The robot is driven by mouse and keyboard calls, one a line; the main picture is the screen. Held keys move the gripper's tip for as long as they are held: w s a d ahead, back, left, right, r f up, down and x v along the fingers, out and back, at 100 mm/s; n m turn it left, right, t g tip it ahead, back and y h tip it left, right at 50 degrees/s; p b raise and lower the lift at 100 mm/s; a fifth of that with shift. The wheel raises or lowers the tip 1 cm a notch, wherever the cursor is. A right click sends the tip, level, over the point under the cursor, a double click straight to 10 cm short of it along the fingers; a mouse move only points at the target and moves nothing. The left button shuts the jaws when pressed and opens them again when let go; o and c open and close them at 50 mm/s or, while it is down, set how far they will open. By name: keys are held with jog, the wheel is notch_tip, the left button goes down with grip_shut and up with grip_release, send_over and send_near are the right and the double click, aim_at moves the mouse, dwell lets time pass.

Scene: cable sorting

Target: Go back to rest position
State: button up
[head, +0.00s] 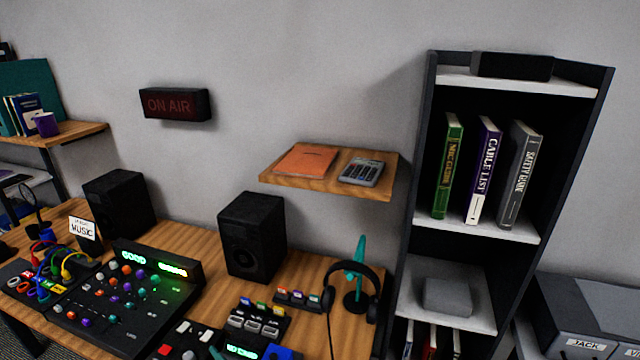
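My gripper is not in the head view, and no part of my arm shows. Coloured cables (66,262) in blue, green and yellow lie at the left end of the wooden desk (180,237). They run beside a black mixing console (125,300) with coloured knobs and a lit green display. I cannot tell where each cable ends.
Two black speakers (252,237) and a headphone stand with headphones (356,290) stand on the desk. A wall shelf (330,186) holds an orange folder and a calculator. A dark bookcase (412,210) with books stands at right. A grey case (590,310) labelled JACK is at lower right.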

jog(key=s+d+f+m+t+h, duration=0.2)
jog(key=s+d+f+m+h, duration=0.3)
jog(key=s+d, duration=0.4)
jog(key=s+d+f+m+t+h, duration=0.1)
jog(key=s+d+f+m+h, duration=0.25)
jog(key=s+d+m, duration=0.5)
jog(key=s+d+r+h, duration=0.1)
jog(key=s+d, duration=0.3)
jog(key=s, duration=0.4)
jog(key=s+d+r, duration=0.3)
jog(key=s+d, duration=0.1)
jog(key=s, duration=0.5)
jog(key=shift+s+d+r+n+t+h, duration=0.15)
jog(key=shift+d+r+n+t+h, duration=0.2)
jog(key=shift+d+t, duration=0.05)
